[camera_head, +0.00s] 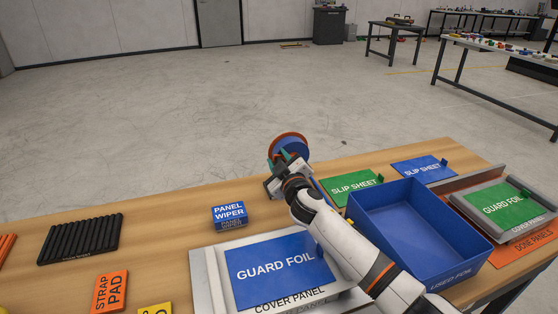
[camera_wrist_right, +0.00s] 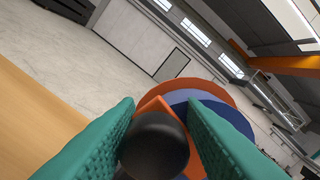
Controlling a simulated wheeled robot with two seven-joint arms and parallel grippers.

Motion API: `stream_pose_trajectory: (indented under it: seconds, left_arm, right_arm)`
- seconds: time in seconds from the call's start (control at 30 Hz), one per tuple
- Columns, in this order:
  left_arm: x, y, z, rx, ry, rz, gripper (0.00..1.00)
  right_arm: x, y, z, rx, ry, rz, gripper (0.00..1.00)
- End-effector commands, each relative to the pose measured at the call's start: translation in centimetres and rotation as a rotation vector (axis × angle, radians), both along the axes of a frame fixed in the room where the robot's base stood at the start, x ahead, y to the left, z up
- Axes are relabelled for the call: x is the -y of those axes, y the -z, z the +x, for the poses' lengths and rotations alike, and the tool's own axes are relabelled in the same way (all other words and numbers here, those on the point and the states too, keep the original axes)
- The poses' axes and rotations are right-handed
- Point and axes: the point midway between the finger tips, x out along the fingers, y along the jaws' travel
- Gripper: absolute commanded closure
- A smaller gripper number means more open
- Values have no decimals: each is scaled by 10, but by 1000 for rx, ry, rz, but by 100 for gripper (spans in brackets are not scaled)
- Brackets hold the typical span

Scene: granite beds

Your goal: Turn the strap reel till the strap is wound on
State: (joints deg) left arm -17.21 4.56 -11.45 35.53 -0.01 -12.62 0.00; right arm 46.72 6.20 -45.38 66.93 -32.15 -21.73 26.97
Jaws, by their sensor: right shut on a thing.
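The strap reel (camera_head: 288,142) stands near the far edge of the wooden bench, with orange and blue discs. In the right wrist view the reel's blue and orange discs (camera_wrist_right: 223,112) show behind a dark round knob (camera_wrist_right: 153,145). My right gripper (camera_head: 279,161) is at the near side of the reel. Its two teal fingers sit on either side of the knob, shut on it. An orange piece (camera_wrist_right: 157,104) shows just behind the knob. I cannot make out the strap itself. My left gripper is not in view.
A blue PANEL WIPER box (camera_head: 229,213), a cover panel with blue GUARD FOIL (camera_head: 280,268) and an open blue USED FOIL bin (camera_head: 418,215) share the bench. Green and blue SLIP SHEET pads (camera_head: 351,186) lie right of the reel. My right arm reaches over the cover panel's right side.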

Motion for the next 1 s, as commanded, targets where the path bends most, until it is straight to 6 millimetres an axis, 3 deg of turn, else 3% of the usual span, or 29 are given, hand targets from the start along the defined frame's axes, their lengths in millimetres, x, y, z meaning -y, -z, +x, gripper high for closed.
stream_pose_trajectory:
  seconds: [0.03, 0.07, 0.13, 0.57, 1.0]
  left_arm:
    - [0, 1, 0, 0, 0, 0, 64]
    - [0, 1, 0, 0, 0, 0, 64]
    - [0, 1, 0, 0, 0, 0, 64]
    - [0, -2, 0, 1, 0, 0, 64]
    - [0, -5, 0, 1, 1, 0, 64]
  right_arm:
    - [0, 9, -1, -16, 2, 1, 88]
    - [0, 9, -1, -16, 2, 1, 62]
    - [0, 9, -1, -16, 2, 1, 52]
    - [4, 3, -9, -6, 1, 1, 52]
    - [28, 6, -83, -9, 0, 1, 52]
